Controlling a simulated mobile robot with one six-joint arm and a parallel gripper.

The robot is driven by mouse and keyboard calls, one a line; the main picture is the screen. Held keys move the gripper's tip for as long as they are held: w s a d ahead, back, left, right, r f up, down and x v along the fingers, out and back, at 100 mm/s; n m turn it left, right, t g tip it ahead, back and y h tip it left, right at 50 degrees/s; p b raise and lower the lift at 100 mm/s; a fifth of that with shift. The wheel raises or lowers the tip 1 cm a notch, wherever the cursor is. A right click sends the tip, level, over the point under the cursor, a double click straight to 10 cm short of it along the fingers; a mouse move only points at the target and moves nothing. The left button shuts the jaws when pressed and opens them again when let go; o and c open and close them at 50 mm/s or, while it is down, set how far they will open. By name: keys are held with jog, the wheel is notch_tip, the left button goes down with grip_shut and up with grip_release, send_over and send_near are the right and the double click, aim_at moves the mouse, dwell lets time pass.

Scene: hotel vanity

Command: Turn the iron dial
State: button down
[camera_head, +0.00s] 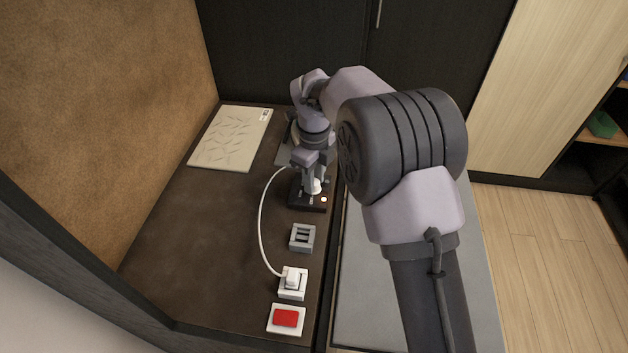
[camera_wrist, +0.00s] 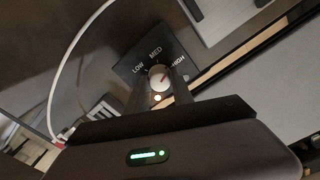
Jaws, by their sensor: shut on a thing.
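The pointer is turned toward the HIGH side in the wrist view. My gripper (camera_wrist: 160,88) is shut on the dial, with one dark finger on each side of it. In the head view the dial (camera_head: 316,186) shows pale below my gripper (camera_head: 314,185), and the dark panel (camera_head: 296,203) sits on the brown counter. A small round light (camera_wrist: 158,97) glows on the panel near the dial.
A grey switch (camera_head: 303,237), a white plug in a socket (camera_head: 292,283) and a red switch (camera_head: 286,318) line the counter toward the front. A white cord (camera_head: 262,215) curves left of them. A pale patterned board (camera_head: 231,138) lies at the back left.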

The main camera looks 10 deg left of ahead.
jog(key=shift+m+b, duration=0.45)
jog(key=shift+m, duration=1.55)
jog(key=c, duration=1.1)
grip_release()
notch_tip(320, 180, up, 17)
jog(key=p, duration=0.6)
jog(key=shift+r+p, duration=0.2)
jog(key=shift+p, duration=0.2)
